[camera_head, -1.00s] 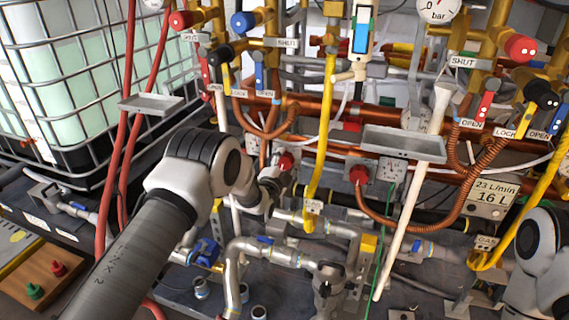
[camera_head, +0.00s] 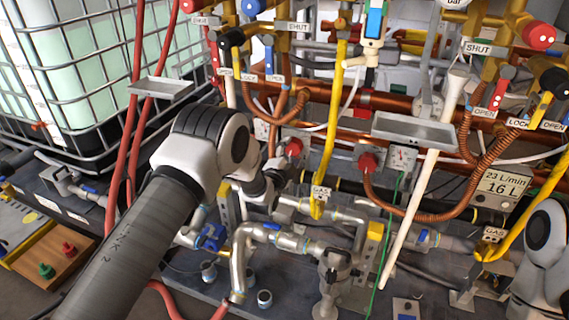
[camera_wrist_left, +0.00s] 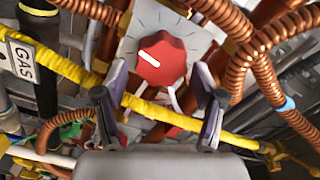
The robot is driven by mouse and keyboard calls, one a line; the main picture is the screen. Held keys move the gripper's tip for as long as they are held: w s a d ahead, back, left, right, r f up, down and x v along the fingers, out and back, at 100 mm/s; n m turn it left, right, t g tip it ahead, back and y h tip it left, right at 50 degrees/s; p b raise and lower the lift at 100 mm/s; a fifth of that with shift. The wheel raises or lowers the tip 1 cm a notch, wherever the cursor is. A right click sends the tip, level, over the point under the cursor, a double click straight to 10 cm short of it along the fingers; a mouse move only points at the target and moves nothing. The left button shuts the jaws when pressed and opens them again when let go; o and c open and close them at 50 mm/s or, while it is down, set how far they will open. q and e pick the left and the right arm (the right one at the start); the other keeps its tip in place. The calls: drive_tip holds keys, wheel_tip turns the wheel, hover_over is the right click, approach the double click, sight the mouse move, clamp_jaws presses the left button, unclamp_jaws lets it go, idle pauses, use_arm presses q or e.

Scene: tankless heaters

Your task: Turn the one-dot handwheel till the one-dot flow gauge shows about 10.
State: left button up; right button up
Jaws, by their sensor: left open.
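A red handwheel (camera_head: 293,147) stands on the pipework just beyond my left gripper (camera_head: 277,182). In the left wrist view a red handwheel (camera_wrist_left: 162,60) with a white pointer line sits on a pale plate with tick marks. My left gripper (camera_wrist_left: 161,108) is open, its two fingers below and to either side of that wheel, apart from it. A second red handwheel (camera_head: 368,161) is further right, beside a small white dial gauge (camera_head: 402,157). I cannot make out dots on either wheel, or the gauge's reading. My right gripper is out of view.
A yellow hose (camera_wrist_left: 75,75) crosses between my left fingers and below the wheel. Copper coils (camera_wrist_left: 240,30) crowd its right side. In the head view a grey tray (camera_head: 414,130) and a leaning white pipe (camera_head: 418,200) stand to the right. A display (camera_head: 503,188) reads 23 L/min, 16 L.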

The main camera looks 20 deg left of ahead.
use_arm(q)
drive_tip(key=s, duration=0.9)
drive_tip(key=shift+s+a, duration=0.15)
drive_tip(key=shift+s, duration=0.15)
drive_tip(key=s+a+f+g, duration=0.1)
drive_tip(key=s+f+g, duration=0.3)
drive_tip(key=s+f, duration=0.6)
drive_tip(key=s+f+n+g, duration=0.45)
drive_tip(key=s+f, duration=0.25)
drive_tip(key=s, duration=0.4)
drive_tip(key=s+f+n+g, duration=0.3)
drive_tip(key=s+f+g, duration=0.3)
drive_tip(key=s, duration=0.4)
drive_tip(key=s+f+n+g, duration=0.1)
drive_tip(key=s+n+g, duration=0.3)
drive_tip(key=s, duration=0.9)
wheel_tip(320, 180, up, 18)
drive_tip(key=n+p, duration=0.2)
drive_tip(key=p, duration=1.7)
drive_tip(key=shift+w+a+r+y, duration=0.2)
drive_tip(key=shift+a+y, duration=0.05)
drive_tip(key=shift+y, duration=0.05)
